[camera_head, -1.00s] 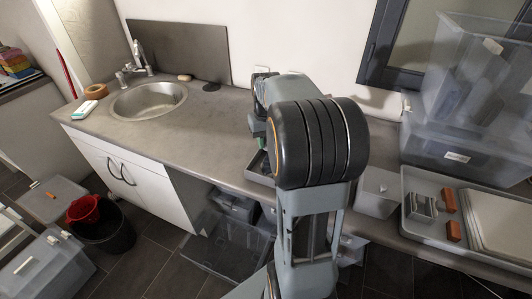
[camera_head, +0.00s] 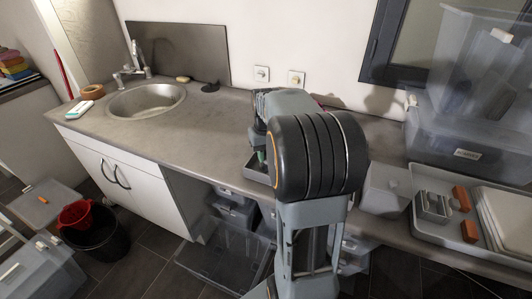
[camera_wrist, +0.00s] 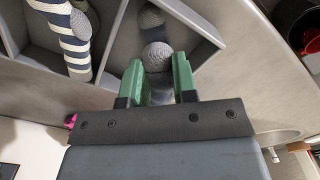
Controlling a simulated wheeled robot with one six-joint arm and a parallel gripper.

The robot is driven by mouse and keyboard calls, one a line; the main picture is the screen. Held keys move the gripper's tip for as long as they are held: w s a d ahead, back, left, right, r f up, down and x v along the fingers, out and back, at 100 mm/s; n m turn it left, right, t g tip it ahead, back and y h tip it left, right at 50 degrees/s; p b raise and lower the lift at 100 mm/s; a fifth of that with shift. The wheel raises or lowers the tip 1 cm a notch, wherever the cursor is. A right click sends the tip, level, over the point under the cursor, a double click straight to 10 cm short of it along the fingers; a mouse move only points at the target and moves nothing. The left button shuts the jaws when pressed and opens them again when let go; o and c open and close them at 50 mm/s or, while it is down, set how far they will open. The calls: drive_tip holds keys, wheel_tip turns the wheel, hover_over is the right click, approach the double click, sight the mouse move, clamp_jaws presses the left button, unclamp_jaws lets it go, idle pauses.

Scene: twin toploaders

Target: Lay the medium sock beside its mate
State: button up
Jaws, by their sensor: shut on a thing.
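My gripper (camera_wrist: 159,82), with green fingers, is shut on a grey ribbed sock (camera_wrist: 157,56). The grey rounded end of this sock shows between and just beyond the fingers. Beyond it, a dark navy sock part with a grey patch (camera_wrist: 150,19) lies in a compartment of the grey divided tray (camera_wrist: 107,62). I cannot tell whether it belongs to the held sock or is another sock. A navy-and-white striped sock (camera_wrist: 75,45) with a grey heel lies in the compartment to the left. In the head view my arm hides the gripper and most of the tray (camera_head: 258,172).
The worktop (camera_head: 200,130) is clear between the sink (camera_head: 147,100) and the tray. A grey box (camera_head: 386,190) and a larger tray with orange and grey items (camera_head: 423,180) stand right of my arm. Clear bins (camera_head: 465,140) are stacked at the back right.

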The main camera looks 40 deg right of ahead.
drive_tip(key=shift+f, duration=0.4)
drive_tip(key=o, duration=1)
wheel_tip(320, 180, up, 14)
drive_tip(key=shift+f+p, duration=0.1)
drive_tip(key=shift+p, duration=0.45)
